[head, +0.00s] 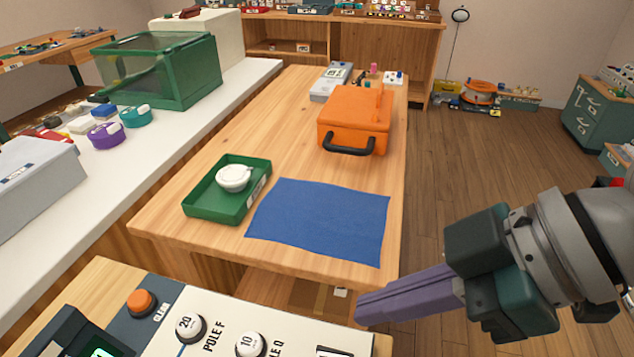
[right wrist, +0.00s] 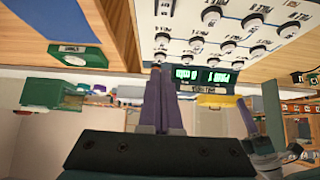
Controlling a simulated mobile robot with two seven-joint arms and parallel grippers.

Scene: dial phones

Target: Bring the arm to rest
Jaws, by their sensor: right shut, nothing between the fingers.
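My right gripper (head: 362,308) comes in from the right of the head view, its purple fingers together and pointing left. It hangs beyond the right end of the dial panel (head: 275,320). In the right wrist view the same gripper (right wrist: 157,70) has its fingers pressed together with nothing between them. The dial panel (right wrist: 185,25) shows there at the top, with several dials and lit green displays (right wrist: 220,77). I cannot tell from the picture how far the fingertips are from the panel. My left gripper is not in the head view.
A wooden table (head: 225,150) holds a blue cloth (head: 320,220), a green tray (head: 225,190) with a white round container (head: 233,178), and an orange case (head: 355,120). A white counter (head: 70,210) runs along the left. The floor (head: 480,150) right of the table is open.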

